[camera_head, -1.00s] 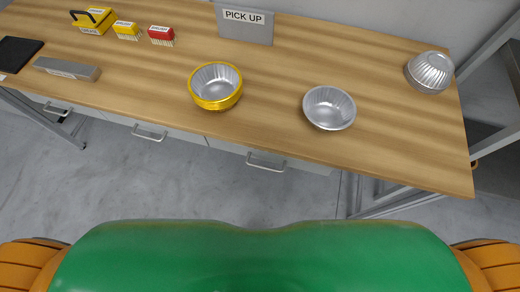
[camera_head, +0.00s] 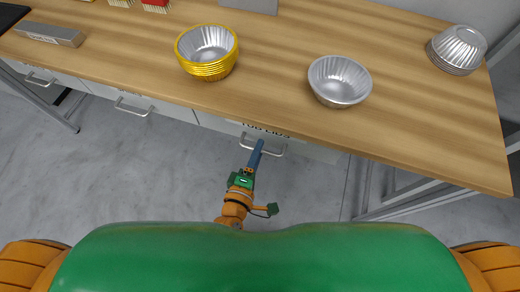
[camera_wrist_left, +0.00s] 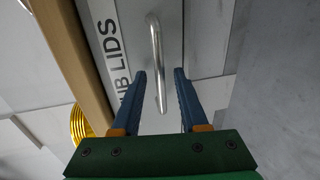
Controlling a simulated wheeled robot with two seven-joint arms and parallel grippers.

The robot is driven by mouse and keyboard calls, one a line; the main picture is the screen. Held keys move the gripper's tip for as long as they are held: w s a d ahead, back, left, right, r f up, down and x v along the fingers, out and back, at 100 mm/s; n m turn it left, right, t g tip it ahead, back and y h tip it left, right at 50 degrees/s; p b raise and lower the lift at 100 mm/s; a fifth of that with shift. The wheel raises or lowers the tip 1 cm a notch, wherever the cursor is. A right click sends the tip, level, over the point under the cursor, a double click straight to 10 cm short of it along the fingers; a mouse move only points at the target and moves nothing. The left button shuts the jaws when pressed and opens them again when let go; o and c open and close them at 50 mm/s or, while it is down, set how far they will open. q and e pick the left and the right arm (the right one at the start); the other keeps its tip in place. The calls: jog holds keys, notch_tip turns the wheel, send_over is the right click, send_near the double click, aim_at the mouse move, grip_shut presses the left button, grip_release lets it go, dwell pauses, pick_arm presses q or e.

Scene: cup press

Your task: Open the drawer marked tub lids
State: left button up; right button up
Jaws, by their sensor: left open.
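The drawer marked tub lids (camera_head: 310,149) is under the table's front edge, and it looks shut. Its label, partly hidden by the table edge in the head view, shows in the left wrist view as "UB LIDS" (camera_wrist_left: 118,60). Its silver bar handle (camera_head: 276,151) also shows in the left wrist view (camera_wrist_left: 156,50). My left gripper (camera_head: 257,146) is at the handle in the head view. In the left wrist view its two blue fingers are open (camera_wrist_left: 160,75), with the handle's near end between or just beyond the tips; contact cannot be told. My right gripper is not in view.
The wooden table (camera_head: 420,130) holds a gold-rimmed stack of foil tubs (camera_head: 207,55), a silver tub (camera_head: 339,80) and an upturned stack (camera_head: 458,50). Other drawers with handles (camera_head: 135,108) lie to the left. Table legs stand at right. The floor in front is clear.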

pick_arm(q)
jog(key=shift+x, duration=0.75)
jog(key=shift+s, duration=0.1)
grip_shut()
jog(key=shift+d+f, duration=0.1)
dwell(0.6)
